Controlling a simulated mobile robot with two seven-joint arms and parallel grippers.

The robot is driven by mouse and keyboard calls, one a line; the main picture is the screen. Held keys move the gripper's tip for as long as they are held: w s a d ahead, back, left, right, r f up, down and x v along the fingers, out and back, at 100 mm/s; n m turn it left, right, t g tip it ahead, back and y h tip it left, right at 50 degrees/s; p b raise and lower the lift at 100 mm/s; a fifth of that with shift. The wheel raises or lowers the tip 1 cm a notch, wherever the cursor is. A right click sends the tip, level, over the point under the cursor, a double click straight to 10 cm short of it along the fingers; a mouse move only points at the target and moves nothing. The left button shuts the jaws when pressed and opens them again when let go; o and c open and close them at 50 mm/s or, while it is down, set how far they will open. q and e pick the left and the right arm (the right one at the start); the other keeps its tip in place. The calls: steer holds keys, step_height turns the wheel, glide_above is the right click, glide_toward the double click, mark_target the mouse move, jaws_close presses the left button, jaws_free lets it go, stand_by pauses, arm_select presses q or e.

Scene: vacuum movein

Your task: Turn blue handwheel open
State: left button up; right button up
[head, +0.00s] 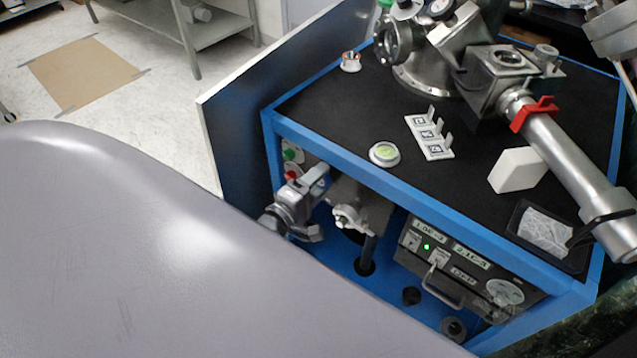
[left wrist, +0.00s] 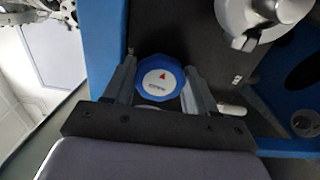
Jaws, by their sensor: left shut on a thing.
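The blue handwheel (left wrist: 160,76) shows in the left wrist view, with a white face and a red arrow mark. My left gripper (left wrist: 161,72) has one finger on each side of the wheel and is shut on it. In the head view my left gripper (head: 308,206) is at the left front of the blue-framed cabinet (head: 330,148), below its top edge. I cannot make out the handwheel there. My right gripper is not in view.
A metal valve (head: 350,216) stands just right of my left gripper. Green (head: 292,155) and red (head: 291,175) buttons are close above it. A control panel (head: 455,268) is further right. Metal vacuum parts (head: 425,70) and a white block (head: 517,170) stand on the black top.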

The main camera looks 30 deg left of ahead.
arm_select(q)
steer(key=shift+w+r+n, duration=0.1)
steer(key=shift+r+n, duration=0.05)
steer(key=shift+n, duration=0.65)
steer(key=o, duration=1.1)
steer(key=shift+c, duration=0.2)
steer(key=shift+w+r, duration=0.1)
steer(key=shift+r, duration=0.05)
